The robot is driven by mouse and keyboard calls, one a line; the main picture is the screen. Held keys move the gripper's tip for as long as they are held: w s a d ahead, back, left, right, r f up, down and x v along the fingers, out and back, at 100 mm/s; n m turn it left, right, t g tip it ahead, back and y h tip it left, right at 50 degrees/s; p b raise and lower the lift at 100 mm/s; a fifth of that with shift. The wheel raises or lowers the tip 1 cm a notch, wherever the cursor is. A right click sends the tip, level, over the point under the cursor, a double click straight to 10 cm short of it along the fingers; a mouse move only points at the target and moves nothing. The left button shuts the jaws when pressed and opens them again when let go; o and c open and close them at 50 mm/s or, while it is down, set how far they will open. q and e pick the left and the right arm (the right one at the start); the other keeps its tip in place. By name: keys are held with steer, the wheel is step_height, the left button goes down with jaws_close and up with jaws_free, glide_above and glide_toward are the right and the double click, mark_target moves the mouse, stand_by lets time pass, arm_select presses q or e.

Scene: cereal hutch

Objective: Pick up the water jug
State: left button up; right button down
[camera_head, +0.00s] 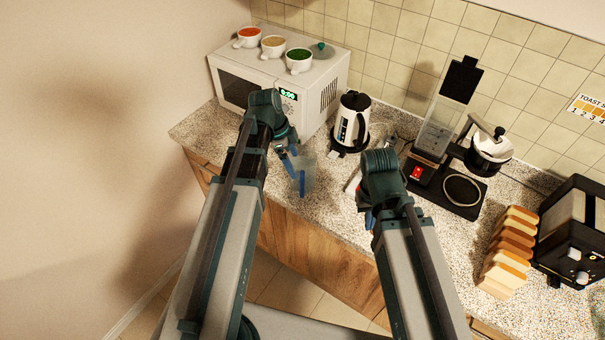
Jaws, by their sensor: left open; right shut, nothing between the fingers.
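The water jug (308,178) looks like a translucent, pale blue container standing on the counter in front of the kettle, near the counter's front edge. A darker blue upright strip shows at its front; I cannot tell whether that is its handle. My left gripper (291,158) is open at the jug's left side, its fingers angled down toward it. The fingers overlap the jug in this view, so I cannot tell whether they touch it. My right gripper (368,212) is shut and empty, to the right of the jug and mostly hidden under its own wrist.
A microwave (323,94) with several cups on top stands behind my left wrist. An electric kettle (351,122) stands just behind the jug. A black coffee machine (424,183), bread slices (507,255) and a toaster (577,225) fill the right side of the counter.

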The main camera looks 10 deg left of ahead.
mark_target(301, 177)
arm_select(q)
steer(key=shift+b+x, duration=3.95)
steer(key=shift+x, duration=0.2)
steer(key=shift+f, duration=0.1)
steer(key=b+x, duration=0.5)
steer(key=shift+f, duration=0.25)
steer(key=shift+r, duration=0.1)
jaws_close()
